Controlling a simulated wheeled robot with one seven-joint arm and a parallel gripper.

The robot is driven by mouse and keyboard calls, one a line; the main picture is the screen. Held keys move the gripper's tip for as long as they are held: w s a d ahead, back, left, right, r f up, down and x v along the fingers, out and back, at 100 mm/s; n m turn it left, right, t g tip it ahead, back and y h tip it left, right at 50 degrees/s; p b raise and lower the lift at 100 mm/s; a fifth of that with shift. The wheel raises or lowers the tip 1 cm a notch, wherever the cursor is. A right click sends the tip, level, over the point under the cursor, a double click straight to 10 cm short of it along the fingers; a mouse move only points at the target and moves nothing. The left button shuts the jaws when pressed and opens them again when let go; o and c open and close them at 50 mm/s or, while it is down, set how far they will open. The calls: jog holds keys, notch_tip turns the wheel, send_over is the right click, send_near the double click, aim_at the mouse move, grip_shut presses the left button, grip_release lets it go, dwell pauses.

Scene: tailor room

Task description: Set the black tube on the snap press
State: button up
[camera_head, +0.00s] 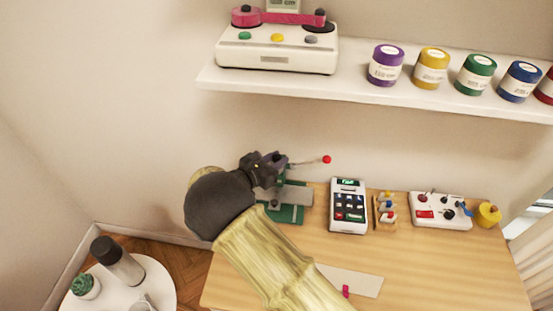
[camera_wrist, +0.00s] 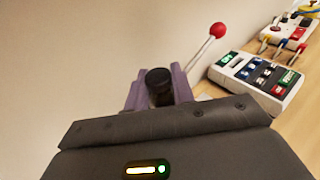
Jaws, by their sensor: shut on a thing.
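My gripper (camera_head: 276,161) is shut on the black tube (camera_wrist: 158,78), whose dark round end shows between the purple-grey fingers (camera_wrist: 157,90) in the wrist view. In the head view the tube is hard to make out among the dark gripper parts. The snap press (camera_head: 288,213) has a green base, a grey plate and a lever with a red knob (camera_head: 326,159). It stands at the back left of the wooden table. My gripper is over the press's left part and hides some of it. The red knob also shows in the wrist view (camera_wrist: 217,30), right of the fingers. I cannot tell whether the tube touches the press.
A white keypad device (camera_head: 348,206) stands close right of the press. A small rack (camera_head: 386,210), a white control box (camera_head: 440,210) and a yellow pot (camera_head: 489,214) stand further right. A shelf (camera_head: 390,103) hangs above. The table front is mostly clear.

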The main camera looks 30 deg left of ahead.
jog(key=shift+f, duration=0.35)
jog(key=o, duration=0.7)
jog(key=shift+s, duration=0.1)
jog(key=shift+p+v, duration=1.2)
jog(key=shift+v, duration=4.25)
jog(key=shift+r, duration=0.1)
